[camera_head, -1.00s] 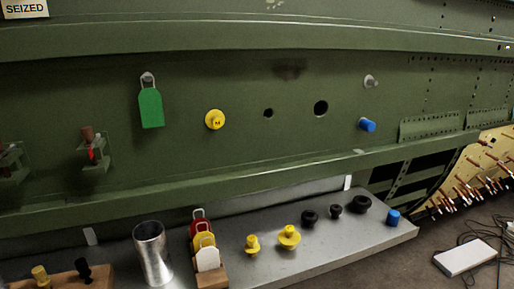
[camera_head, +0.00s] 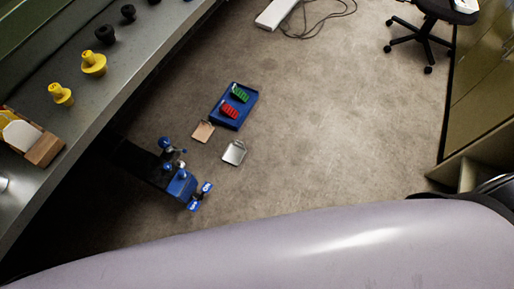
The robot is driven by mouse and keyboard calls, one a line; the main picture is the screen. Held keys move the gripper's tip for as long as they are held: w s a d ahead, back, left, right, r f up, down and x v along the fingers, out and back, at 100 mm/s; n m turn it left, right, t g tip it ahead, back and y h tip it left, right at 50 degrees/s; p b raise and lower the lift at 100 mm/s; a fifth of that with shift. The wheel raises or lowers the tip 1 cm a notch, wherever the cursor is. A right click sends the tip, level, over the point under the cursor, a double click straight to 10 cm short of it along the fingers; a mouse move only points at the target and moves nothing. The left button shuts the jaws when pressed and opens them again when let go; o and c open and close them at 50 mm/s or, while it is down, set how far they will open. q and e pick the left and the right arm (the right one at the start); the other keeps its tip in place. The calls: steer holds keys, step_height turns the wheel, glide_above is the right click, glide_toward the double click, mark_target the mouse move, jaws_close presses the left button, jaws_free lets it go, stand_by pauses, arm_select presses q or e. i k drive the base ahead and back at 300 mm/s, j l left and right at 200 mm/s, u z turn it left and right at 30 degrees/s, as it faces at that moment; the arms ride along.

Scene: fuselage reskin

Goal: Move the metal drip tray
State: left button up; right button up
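A small square silver metal tray (camera_head: 235,152) lies flat on the carpeted floor, near the middle of the head view. It looks like the metal drip tray, and it appears empty. A flat tan square piece (camera_head: 203,131) lies just to its upper left. A blue tray (camera_head: 247,117) lies above it, holding a green item (camera_head: 240,93) and a red item (camera_head: 229,110).
The grey bench (camera_head: 105,100) edge runs along the left, with yellow and black plugs. A white box (camera_head: 275,14), cable and office chair (camera_head: 427,40) are at the back. Floor on the right is open.

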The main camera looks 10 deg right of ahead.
mark_target(233, 155)
steer(key=i+l+u, duration=0.1)
steer(key=u, duration=0.35)
steer(key=l+u, duration=0.25)
steer(key=u, duration=0.25)
steer(key=i+l+u, duration=0.1)
steer(key=l+u, duration=0.15)
steer(key=u, duration=0.2)
steer(key=l+u, duration=0.2)
steer(key=u, duration=0.25)
steer(key=l+u, duration=0.25)
steer(key=u, duration=0.2)
